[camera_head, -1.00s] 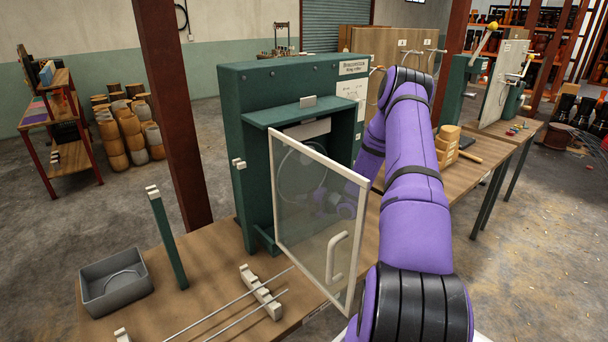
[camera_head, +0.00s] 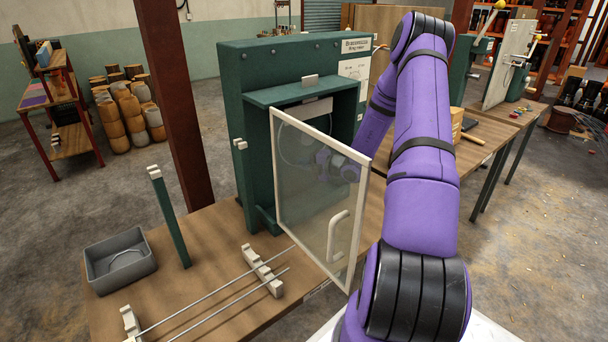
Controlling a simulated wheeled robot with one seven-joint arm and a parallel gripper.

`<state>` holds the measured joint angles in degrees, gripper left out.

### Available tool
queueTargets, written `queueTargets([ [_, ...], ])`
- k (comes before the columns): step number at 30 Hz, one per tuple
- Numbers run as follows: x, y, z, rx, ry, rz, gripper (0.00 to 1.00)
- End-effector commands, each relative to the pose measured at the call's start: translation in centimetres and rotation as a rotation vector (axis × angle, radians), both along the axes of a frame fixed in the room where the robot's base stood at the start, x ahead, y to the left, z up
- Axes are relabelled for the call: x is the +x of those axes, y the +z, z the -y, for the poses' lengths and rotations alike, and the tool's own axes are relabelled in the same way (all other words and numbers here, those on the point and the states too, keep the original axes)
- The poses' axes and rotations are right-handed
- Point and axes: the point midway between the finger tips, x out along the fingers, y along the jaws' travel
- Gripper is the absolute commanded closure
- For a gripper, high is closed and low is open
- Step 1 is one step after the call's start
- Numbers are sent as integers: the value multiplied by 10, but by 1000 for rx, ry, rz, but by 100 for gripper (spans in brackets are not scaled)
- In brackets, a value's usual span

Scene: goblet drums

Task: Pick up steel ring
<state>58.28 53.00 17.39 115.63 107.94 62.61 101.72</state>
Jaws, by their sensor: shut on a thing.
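The green ring roller cabinet (camera_head: 235,120) stands on the bench with its framed glass door (camera_head: 312,205) swung open toward me. My arm reaches behind the door, and my gripper (camera_head: 322,160) shows dimly through the glass, in front of the cabinet's opening. It is shut on a thin steel ring (camera_head: 284,150), of which only a faint curve shows through the glass. The fingertips and their contact with the ring are blurred by the pane. Another thin ring (camera_head: 126,262) lies in the grey bin (camera_head: 100,283) at the left of the bench.
The open door with its white handle (camera_head: 338,236) stands close beside my forearm. Two steel rods (camera_head: 215,293) rest on white notched supports in front. A green post (camera_head: 170,220) stands near the bin. A rust-red column (camera_head: 172,100) rises behind the bench.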

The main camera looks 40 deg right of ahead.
Motion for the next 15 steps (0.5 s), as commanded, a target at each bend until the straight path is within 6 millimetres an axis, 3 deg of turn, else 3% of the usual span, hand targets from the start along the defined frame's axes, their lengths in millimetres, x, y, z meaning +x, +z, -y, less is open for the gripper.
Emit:
queueTargets([
  [15,-134,-4,-7,6,-6,-7,100],
])
